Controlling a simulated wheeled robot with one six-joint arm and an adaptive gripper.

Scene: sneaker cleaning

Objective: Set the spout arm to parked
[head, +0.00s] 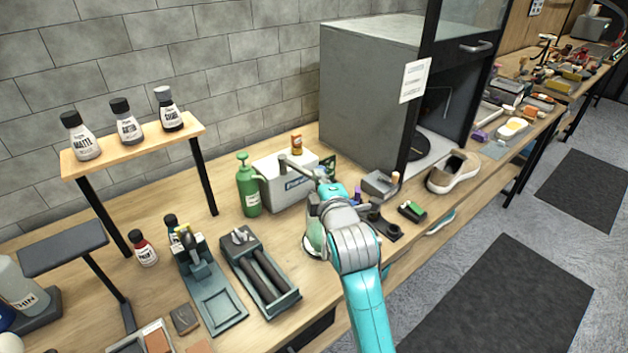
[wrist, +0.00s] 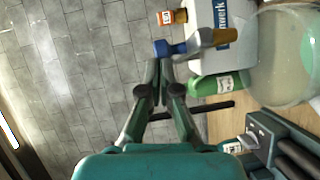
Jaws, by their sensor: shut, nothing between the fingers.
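A grey spout arm (head: 297,166) reaches from the box toward my gripper in the head view. My wrist partly hides the spout in the head view.
A translucent round vessel (wrist: 285,65) is close by in the wrist view. A grey cabinet (head: 365,95) stands right; a roller tray (head: 260,272) lies in front.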

